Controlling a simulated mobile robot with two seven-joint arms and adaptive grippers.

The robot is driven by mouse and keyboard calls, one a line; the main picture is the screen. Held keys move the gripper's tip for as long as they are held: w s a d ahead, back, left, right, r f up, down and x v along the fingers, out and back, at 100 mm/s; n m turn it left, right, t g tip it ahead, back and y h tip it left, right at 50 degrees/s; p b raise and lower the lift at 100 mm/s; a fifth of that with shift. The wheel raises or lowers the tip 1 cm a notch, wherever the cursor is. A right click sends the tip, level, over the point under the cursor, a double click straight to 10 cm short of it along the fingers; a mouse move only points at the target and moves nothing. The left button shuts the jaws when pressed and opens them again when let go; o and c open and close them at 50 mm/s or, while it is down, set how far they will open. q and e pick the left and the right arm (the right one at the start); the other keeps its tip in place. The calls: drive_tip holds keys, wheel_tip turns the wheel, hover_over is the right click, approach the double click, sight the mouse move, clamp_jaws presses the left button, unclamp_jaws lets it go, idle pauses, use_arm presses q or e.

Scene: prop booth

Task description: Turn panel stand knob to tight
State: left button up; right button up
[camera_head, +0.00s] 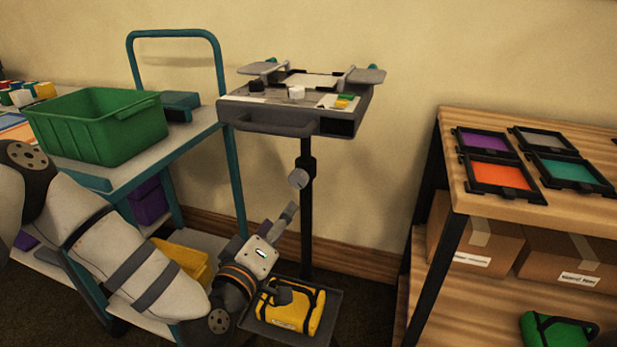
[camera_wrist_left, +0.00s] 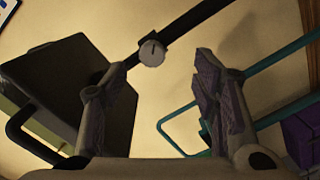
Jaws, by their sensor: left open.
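The panel stand knob (camera_head: 298,179) is a small round light-grey disc on the black post of the panel stand (camera_head: 306,220), below the panel (camera_head: 275,124). In the left wrist view the knob (camera_wrist_left: 152,53) shows its face with a dark mark, on the dark post (camera_wrist_left: 190,25). My left gripper (camera_head: 289,213) is below and slightly left of the knob in the head view. In the left wrist view my left gripper (camera_wrist_left: 158,80) is open, with its two fingers apart and the knob seen between and beyond them. Nothing is between the fingers. My right gripper is not in view.
A teal cart (camera_head: 205,128) with a green bin (camera_head: 98,128) stands at the left. A yellow case (camera_head: 290,307) lies on the stand's low base. A wooden shelf (camera_head: 590,209) with coloured frames and boxes stands at the right. The wall is close behind the post.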

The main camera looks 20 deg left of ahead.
sight(296, 182)
use_arm(q)
drive_tip(key=shift+t, duration=0.3)
drive_tip(key=w, duration=0.4)
drive_tip(key=w+r, duration=0.1)
drive_tip(key=w, duration=0.3)
drive_tip(key=w+b, duration=0.1)
drive_tip(key=w, duration=0.3)
drive_tip(key=shift+w+a+r, duration=0.2)
drive_tip(key=shift+w+r, duration=0.1)
drive_tip(key=c, duration=1.2)
drive_tip(key=shift+o, duration=0.2)
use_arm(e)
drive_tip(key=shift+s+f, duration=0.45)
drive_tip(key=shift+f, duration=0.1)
